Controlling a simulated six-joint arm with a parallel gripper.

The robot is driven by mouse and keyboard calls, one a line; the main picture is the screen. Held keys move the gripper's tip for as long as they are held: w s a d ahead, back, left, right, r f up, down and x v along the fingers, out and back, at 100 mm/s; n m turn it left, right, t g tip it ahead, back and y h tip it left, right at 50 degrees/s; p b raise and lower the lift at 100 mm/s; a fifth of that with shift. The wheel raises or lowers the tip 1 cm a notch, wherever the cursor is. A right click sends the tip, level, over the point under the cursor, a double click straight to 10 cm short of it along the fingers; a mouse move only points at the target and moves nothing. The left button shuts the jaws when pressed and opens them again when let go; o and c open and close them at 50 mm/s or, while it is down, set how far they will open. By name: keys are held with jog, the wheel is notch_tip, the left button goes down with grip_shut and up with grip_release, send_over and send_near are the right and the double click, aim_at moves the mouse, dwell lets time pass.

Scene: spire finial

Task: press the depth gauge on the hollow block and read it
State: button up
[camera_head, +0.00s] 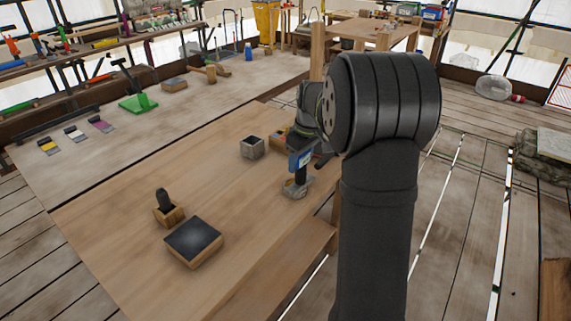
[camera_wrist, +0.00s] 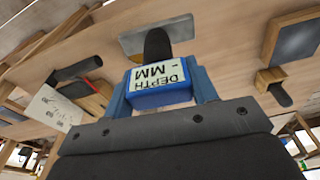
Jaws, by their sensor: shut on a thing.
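My gripper (camera_head: 301,148) is shut on the depth gauge (camera_head: 300,160), a blue body with a dark stem pointing down. In the wrist view the gauge (camera_wrist: 160,92) sits between the blue fingers, its pale label reading "DEPTH" and "- MM" upside down; no number shows. The stem's lower end is over or at a low grey block (camera_head: 297,188) near the table's right edge; I cannot tell whether they touch. This block also shows in the wrist view (camera_wrist: 178,38). A grey cube with a dark open top (camera_head: 252,148) stands to the left, apart from the gauge.
A dark-topped wooden block (camera_head: 194,241) and a small wooden holder (camera_head: 169,216) with a dark upright piece stand on the near table. The wooden table (camera_head: 120,240) has clear room on its left. A paler bench (camera_head: 190,110) behind carries a mallet and a green stand.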

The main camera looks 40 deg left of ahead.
jog(key=shift+s+r, duration=0.15)
jog(key=shift+r, duration=0.05)
jog(key=s+a+n, duration=0.2)
jog(key=s+a, duration=0.3)
jog(key=s, duration=0.5)
jog(key=s+a+n+g, duration=0.1)
jog(key=s+a+n, duration=0.1)
jog(key=s+a, duration=0.6)
jog(key=s+a+n, duration=0.2)
jog(key=s+a, duration=0.1)
jog(key=s, duration=1)
jog(key=shift+w+a+f+m, duration=0.1)
jog(key=shift+w+f+m, duration=0.05)
jog(key=shift+f, duration=0.75)
jog(key=shift+w+f+m, duration=0.15)
jog(key=shift+f, duration=0.7)
jog(key=shift+f, duration=0.4)
jog(key=shift+f, duration=1.05)
jog(key=shift+f, duration=0.1)
jog(key=shift+r, duration=2.6)
